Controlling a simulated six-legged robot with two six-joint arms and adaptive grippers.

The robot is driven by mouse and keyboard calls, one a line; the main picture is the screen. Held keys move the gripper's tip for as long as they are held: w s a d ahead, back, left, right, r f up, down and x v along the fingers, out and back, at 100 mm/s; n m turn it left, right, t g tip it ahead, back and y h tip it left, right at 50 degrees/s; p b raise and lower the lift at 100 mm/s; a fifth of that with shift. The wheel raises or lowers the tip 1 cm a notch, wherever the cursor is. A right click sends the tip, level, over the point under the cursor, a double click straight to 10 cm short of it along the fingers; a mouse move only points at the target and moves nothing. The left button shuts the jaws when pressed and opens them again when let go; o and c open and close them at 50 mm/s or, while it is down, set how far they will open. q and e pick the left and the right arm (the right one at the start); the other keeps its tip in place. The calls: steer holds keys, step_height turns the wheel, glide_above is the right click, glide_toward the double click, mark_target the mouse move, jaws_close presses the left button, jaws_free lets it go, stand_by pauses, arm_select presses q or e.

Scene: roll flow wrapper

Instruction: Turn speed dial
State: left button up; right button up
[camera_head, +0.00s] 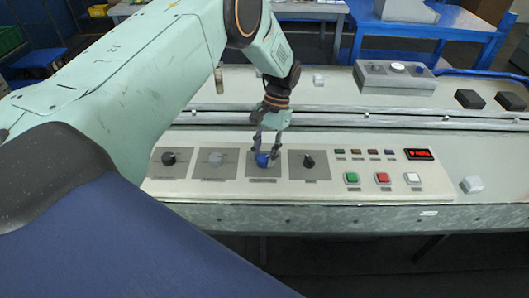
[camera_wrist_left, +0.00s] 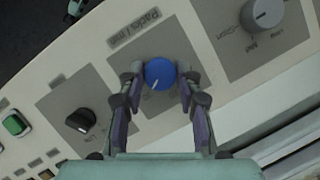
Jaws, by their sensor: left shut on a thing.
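The speed dial is a round blue knob (camera_head: 263,160) on a dark square plate, third from the left in the row of knobs on the control panel. It also shows in the left wrist view (camera_wrist_left: 160,74), with a white pointer line and a "Packs / min" label beside it. My left gripper (camera_head: 267,155) is at the knob, and its two fingers (camera_wrist_left: 160,80) close on opposite sides of it.
Beside the blue knob are a grey knob (camera_head: 216,158) and a black knob (camera_head: 308,161). Green (camera_head: 351,177), red (camera_head: 382,178) and white (camera_head: 412,177) buttons sit to the right, below a red display (camera_head: 419,154). A metal rail runs behind the panel.

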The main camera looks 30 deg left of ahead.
stand_by(0.4)
arm_select(q)
steer(key=o, duration=1.1)
steer(key=shift+o, duration=0.2)
steer(key=v, duration=1.2)
steer(key=shift+s, duration=0.1)
